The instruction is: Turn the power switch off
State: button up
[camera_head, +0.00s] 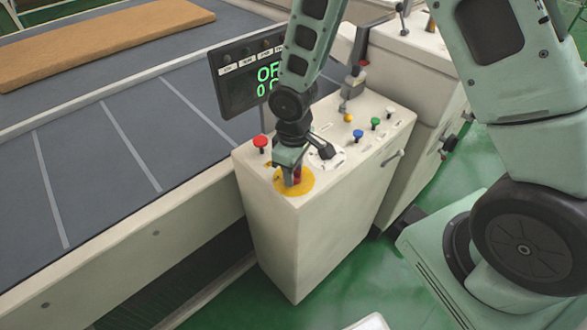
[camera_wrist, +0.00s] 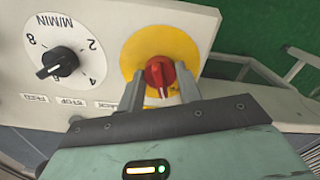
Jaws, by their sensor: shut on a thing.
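The power switch is a red rotary knob (camera_wrist: 159,72) on a round yellow plate (camera_wrist: 195,50), seen in the wrist view. In the head view the yellow plate (camera_head: 308,186) lies on the near left corner of the cream control cabinet's top (camera_head: 330,230). My gripper (camera_wrist: 160,88) is shut on the red knob, one finger on each side of it. The knob's ridge points toward the bottom of the wrist view. In the head view my gripper (camera_head: 291,178) points down over the plate and mostly hides the knob. The plate's lettering is mostly hidden.
A red button (camera_head: 261,142) stands close left of my gripper. A black dial (camera_wrist: 60,62) on a white scale sits beside the plate. Blue (camera_head: 358,134), green and yellow buttons are farther back. A display (camera_head: 238,85) shows green text, partly hidden by my arm.

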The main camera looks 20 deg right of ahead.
jog(key=n, duration=0.4)
jog(key=shift+n, duration=0.3)
jog(key=shift+p, duration=0.3)
jog(key=o, duration=1)
jog(key=shift+r, duration=0.15)
notch_tip(320, 180, up, 17)
jog(key=shift+r, duration=0.1)
